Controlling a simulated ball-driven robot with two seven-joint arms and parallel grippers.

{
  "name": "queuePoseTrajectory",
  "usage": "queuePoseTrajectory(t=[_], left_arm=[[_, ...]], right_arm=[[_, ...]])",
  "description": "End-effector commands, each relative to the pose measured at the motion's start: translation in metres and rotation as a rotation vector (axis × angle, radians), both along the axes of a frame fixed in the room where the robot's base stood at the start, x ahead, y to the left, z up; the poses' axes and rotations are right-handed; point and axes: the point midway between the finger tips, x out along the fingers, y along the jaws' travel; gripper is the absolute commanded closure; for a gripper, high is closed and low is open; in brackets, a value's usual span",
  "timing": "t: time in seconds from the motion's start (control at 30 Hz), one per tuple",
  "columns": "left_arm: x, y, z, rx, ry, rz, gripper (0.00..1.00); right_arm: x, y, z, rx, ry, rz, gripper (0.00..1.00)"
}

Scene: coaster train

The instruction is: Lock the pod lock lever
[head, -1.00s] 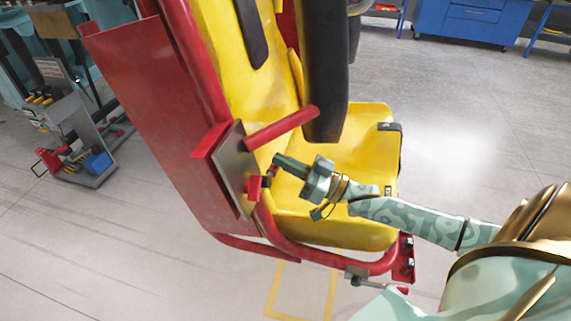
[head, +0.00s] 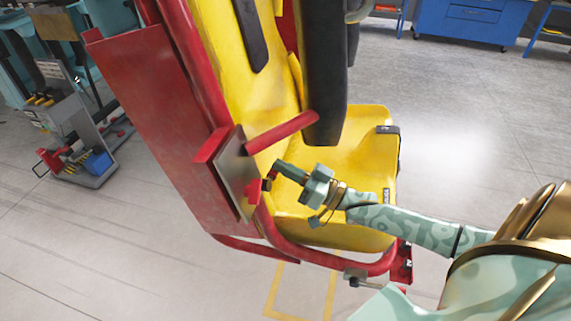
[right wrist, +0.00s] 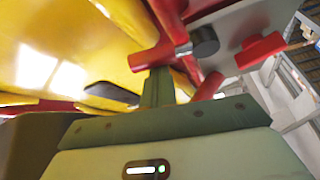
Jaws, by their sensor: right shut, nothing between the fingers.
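The pod is a yellow seat (head: 350,150) in a red frame. On its side is a grey plate (head: 234,170) carrying red lever parts: a long red bar (head: 282,132) sticking out toward the seat, and a small red piece (head: 252,192) with a dark knob below it. I cannot tell which is the lock lever. My right gripper (head: 278,166) is shut and empty, its tips beside the small red piece, near the knob. In the right wrist view, the fingers (right wrist: 158,88) stand close to a red bar end (right wrist: 152,57) next to the dark knob (right wrist: 205,41); contact is unclear.
A black padded restraint (head: 325,80) hangs over the seat, above my right gripper. A red side panel (head: 150,110) flanks the pod at left. A tool trolley (head: 75,130) stands farther left, blue cabinets (head: 473,22) at the back.

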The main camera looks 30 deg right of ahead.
Motion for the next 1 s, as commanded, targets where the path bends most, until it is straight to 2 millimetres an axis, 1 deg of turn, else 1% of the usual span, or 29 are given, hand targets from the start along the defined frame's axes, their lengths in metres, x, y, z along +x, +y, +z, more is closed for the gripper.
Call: queuePoseTrajectory(t=[0.27, 0.47, 0.67, 1.0], left_arm=[[0.002, 0.0, 0.01, 0.0, -0.004, 0.0, 0.17], [0.004, 0.0, 0.026, -0.001, -0.008, 0.0, 0.17], [0.006, -0.001, 0.052, -0.001, -0.015, 0.0, 0.17], [0.01, -0.001, 0.102, -0.001, -0.024, 0.0, 0.17]], right_arm=[[-0.001, 0.0, -0.002, 0.039, 0.036, -0.012, 1.0], [-0.002, 0.0, -0.004, 0.101, 0.089, -0.031, 1.0], [-0.005, 0.001, -0.009, 0.216, 0.186, -0.065, 1.0], [-0.013, 0.005, -0.023, 0.456, 0.391, -0.137, 1.0]])
